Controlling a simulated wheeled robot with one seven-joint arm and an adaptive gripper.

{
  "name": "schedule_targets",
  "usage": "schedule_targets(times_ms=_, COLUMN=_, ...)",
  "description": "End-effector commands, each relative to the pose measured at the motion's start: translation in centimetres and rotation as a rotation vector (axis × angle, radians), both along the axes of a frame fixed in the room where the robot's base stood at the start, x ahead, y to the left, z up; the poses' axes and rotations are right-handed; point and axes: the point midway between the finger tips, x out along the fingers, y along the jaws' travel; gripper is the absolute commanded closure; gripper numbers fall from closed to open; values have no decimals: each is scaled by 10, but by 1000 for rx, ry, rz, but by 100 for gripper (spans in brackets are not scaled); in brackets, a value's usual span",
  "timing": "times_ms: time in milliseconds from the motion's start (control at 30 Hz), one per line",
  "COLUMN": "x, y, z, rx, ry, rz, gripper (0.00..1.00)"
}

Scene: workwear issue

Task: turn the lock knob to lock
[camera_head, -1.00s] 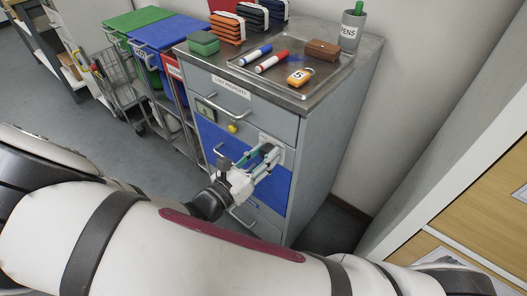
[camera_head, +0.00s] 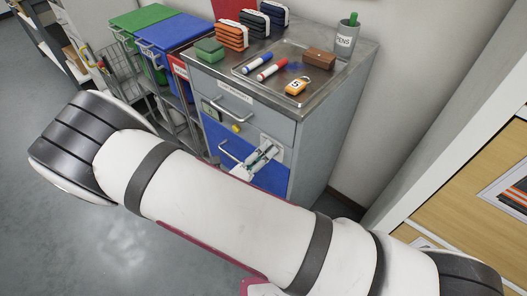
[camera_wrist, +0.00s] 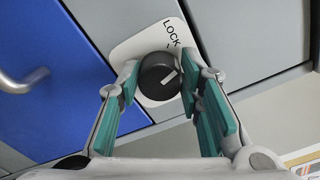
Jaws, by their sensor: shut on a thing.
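The lock knob (camera_wrist: 158,77) is round and black with a white pointer line. It sits on a white plate (camera_wrist: 128,50) printed LOCK, with a small tick below the word. In the wrist view the pointer slants to the upper right, off to the right of the tick. My gripper (camera_wrist: 160,83) has its teal-padded fingers on either side of the knob and is shut on it. In the head view my gripper (camera_head: 266,152) is at the cabinet front; I cannot make out the knob there.
The grey cabinet (camera_head: 335,125) has a blue door (camera_head: 268,180) and bar handles. On top, a metal tray (camera_head: 323,80) holds markers, a brown case and an orange tag; a pen cup (camera_head: 346,40) stands behind. Blue (camera_head: 182,38) and green bins stand left. Wooden-fronted furniture (camera_head: 470,185) is right.

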Motion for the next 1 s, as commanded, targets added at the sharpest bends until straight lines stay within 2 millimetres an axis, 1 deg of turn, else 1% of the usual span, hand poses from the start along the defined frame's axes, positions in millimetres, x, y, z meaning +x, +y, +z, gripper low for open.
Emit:
schedule_targets(times_ms=200, x=0, y=0, z=-1, rx=-137, ry=137, rz=0, gripper=95)
schedule_targets(times_ms=500, x=1, y=1, z=-2, rx=-283, ry=281, rz=2, gripper=95)
schedule_targets(times_ms=733, x=1, y=1, z=-2, rx=-342, ry=341, rz=2, gripper=95)
schedule_targets(times_ms=1000, x=1, y=1, z=-2, rx=-364, ry=363, rz=3, gripper=95)
